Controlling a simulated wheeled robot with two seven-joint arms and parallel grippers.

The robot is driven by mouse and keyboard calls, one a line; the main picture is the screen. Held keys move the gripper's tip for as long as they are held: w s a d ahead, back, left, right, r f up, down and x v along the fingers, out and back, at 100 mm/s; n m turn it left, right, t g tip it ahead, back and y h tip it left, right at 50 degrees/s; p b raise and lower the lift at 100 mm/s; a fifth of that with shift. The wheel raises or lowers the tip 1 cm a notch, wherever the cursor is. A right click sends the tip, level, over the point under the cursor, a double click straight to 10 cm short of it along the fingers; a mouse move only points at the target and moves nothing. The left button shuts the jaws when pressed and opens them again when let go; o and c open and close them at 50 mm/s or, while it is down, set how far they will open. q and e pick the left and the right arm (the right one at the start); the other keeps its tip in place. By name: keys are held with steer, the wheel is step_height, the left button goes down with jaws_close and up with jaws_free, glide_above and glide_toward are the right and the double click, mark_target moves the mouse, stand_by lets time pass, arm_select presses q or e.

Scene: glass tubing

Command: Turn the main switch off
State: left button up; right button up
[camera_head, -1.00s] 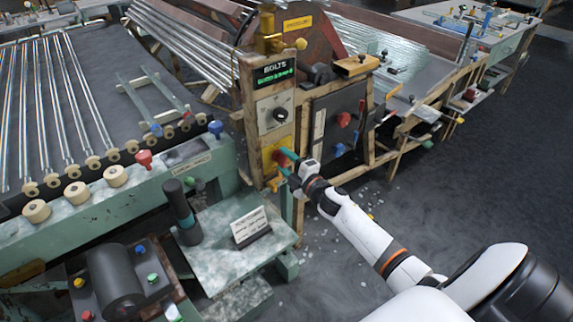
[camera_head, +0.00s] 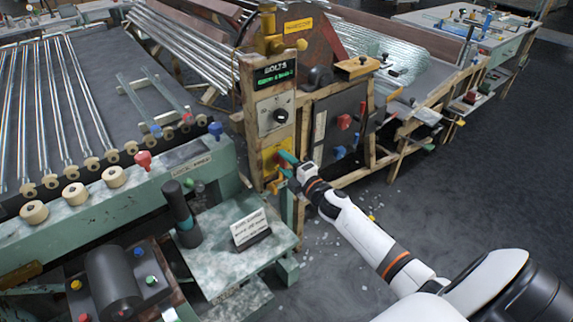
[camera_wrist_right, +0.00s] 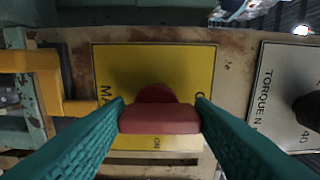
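The main switch is a red knob (camera_wrist_right: 160,118) on a yellow plate (camera_wrist_right: 112,70) with partly hidden lettering. In the wrist view its bar lies crosswise, and "ON" shows on the plate near it. My right gripper (camera_wrist_right: 161,103) has its teal fingertips at both ends of the bar, seemingly touching it. In the head view the right gripper (camera_head: 284,165) reaches the yellow plate (camera_head: 268,158) low on the wooden post and covers most of the knob. My left gripper is not in view.
A dark cabinet (camera_head: 325,120) with red and blue knobs stands to the right. A green table (camera_head: 235,250) with a small sign is in front.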

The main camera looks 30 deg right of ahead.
steer(key=o, duration=0.4)
steer(key=shift+o, duration=0.2)
steer(key=s, duration=1.2)
steer(key=shift+d+b, duration=0.45)
steer(key=s+a+f+m+g+h+p, duration=0.1)
steer(key=s+f+m+g, duration=0.3)
steer(key=f, duration=0.7)
steer(key=s+a+f+m+g+h, duration=0.1)
steer(key=s+f+m+g, duration=0.15)
steer(key=s+f, duration=0.6)
steer(key=s+a+f+m+g+p, duration=0.15)
steer(key=f+m, duration=0.25)
steer(key=f, duration=0.9)
steer(key=s+a+f+m+g, duration=0.2)
steer(key=s+a+f+g, duration=0.1)
steer(key=s, duration=0.6)
steer(key=s+a+f+m+g, duration=0.2)
steer(key=s+f, duration=0.4)
steer(key=s, duration=0.3)
steer(key=s+a+f+m+g+p, duration=0.1)
steer(key=s+a+f+g, duration=0.3)
steer(key=s, duration=0.5)
steer(key=shift+a+f+m+y, duration=0.4)
steer(key=shift+a+m, duration=0.15)
steer(key=shift+a, duration=0.45)
